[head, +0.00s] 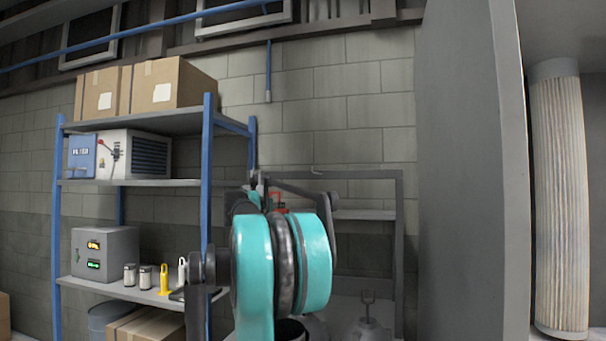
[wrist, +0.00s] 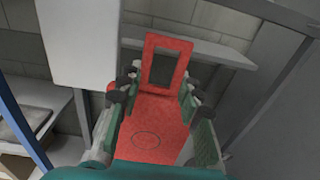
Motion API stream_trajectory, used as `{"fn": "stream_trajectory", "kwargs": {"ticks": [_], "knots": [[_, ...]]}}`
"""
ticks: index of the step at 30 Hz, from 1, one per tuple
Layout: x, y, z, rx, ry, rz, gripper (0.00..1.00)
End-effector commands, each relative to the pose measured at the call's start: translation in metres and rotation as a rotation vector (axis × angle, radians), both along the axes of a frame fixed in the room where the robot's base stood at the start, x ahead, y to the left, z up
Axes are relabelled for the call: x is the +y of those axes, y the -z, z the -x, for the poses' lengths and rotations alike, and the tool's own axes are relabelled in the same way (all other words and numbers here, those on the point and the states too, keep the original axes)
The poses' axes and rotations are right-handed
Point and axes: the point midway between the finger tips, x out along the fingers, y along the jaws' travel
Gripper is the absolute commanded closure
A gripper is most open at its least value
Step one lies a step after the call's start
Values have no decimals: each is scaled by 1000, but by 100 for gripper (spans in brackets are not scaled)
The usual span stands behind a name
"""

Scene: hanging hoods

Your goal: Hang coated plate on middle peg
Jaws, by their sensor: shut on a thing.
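The coated plate (wrist: 150,125) is red, with a large rectangular opening at its far end and a faint ring mark on its near part. It lies between the two fingers of my gripper (wrist: 158,92), which is shut on it in the wrist view. The opening end extends beyond the fingertips. In the head view my teal arm hides most of the gripper, and only small red bits (head: 276,194) show behind it. I cannot make out a middle peg.
A blue-post shelf (head: 207,150) with cartons (head: 165,82) and devices stands at the left. A tall grey panel (head: 465,170) stands close at the right, with a pleated filter cylinder (head: 560,200) beyond it. A grey ledge (wrist: 205,48) crosses behind the plate.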

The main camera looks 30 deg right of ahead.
Motion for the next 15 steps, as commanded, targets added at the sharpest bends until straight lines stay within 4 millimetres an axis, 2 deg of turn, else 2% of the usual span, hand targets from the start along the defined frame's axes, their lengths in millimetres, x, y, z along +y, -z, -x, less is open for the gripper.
{"fn": "stream_trajectory", "kwargs": {"ticks": [1, 6, 9, 12, 15], "knots": [[-8, -20, 21, 2, 35, -1, 100], [-24, -72, 81, 9, 133, -7, 100], [-28, -93, 108, 12, 175, -9, 100], [-30, -106, 127, 15, 203, -11, 100], [-32, -113, 137, 16, 217, -11, 100]]}}
